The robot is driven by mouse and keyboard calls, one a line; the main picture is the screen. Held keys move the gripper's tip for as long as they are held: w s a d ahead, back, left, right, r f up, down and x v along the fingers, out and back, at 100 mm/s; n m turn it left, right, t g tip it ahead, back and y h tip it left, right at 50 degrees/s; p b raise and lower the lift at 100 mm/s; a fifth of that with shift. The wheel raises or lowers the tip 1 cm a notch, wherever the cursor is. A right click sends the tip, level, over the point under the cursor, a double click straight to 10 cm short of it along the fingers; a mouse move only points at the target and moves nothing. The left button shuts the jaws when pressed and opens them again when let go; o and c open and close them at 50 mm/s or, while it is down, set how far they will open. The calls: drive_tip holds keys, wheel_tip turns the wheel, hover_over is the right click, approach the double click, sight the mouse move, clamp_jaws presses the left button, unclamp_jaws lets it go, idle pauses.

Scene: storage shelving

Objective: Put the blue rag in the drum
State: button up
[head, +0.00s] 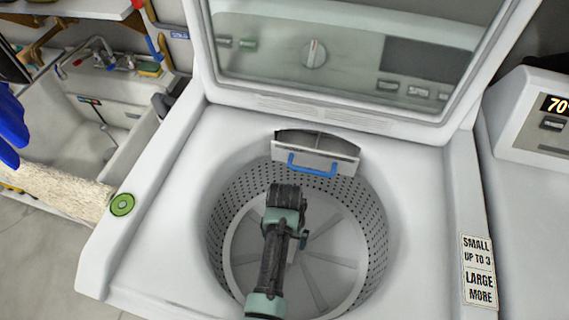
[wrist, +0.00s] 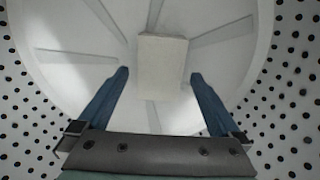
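The drum (head: 226,200) is the perforated round tub of a top-loading washer with its lid raised. My gripper (head: 302,241) is down inside the drum, mostly hidden by my arm. In the wrist view my gripper (wrist: 159,76) has its two blue-grey fingers spread apart, with no cloth between them. They point at the drum's pale, ribbed bottom (wrist: 75,25). A dark blue thing (head: 12,125), perhaps the blue rag, hangs at the left edge of the head view and is cut off there. No blue rag shows in the drum.
A pale block (wrist: 162,62) shows at the drum's bottom, beyond the fingertips. A drawer with a blue handle (head: 312,169) juts over the drum's back rim. A sink (head: 75,115) and a cream towel (head: 55,188) are at left. Another machine (head: 530,120) stands at right.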

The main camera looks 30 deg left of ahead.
wheel_tip(320, 180, up, 13)
drive_tip(key=p, duration=0.3)
drive_tip(key=w+d+r+m+t+y, duration=0.1)
drive_tip(key=w+r+t+y, duration=0.1)
drive_tip(key=w+r+t, duration=0.95)
drive_tip(key=w+d+r+t, duration=0.1)
drive_tip(key=w+d+r, duration=0.15)
drive_tip(key=r, duration=0.75)
drive_tip(key=w+d+r+t, duration=0.1)
drive_tip(key=w+r, duration=0.3)
drive_tip(key=r, duration=0.6)
drive_tip(key=s+d+r+m+t, duration=0.1)
drive_tip(key=s+d+r+t, duration=0.15)
drive_tip(key=r, duration=0.45)
drive_tip(key=s+d+r+t, duration=0.1)
drive_tip(key=d+r+t, duration=0.15)
drive_tip(key=r, duration=0.45)
drive_tip(key=s+d+r+m+t, duration=0.1)
drive_tip(key=r+t, duration=0.2)
drive_tip(key=r, duration=0.4)
drive_tip(key=s+d+r+t+h+p, duration=0.1)
drive_tip(key=s+d+r+t, duration=0.1)
drive_tip(key=s+r, duration=0.4)
drive_tip(key=s+d+r+t+h+p, duration=0.1)
drive_tip(key=s+r+t, duration=0.3)
drive_tip(key=r, duration=0.7)
drive_tip(key=shift+s+d+p, duration=0.3)
drive_tip(key=shift+s+d, duration=0.6)
drive_tip(key=shift+s, duration=0.45)
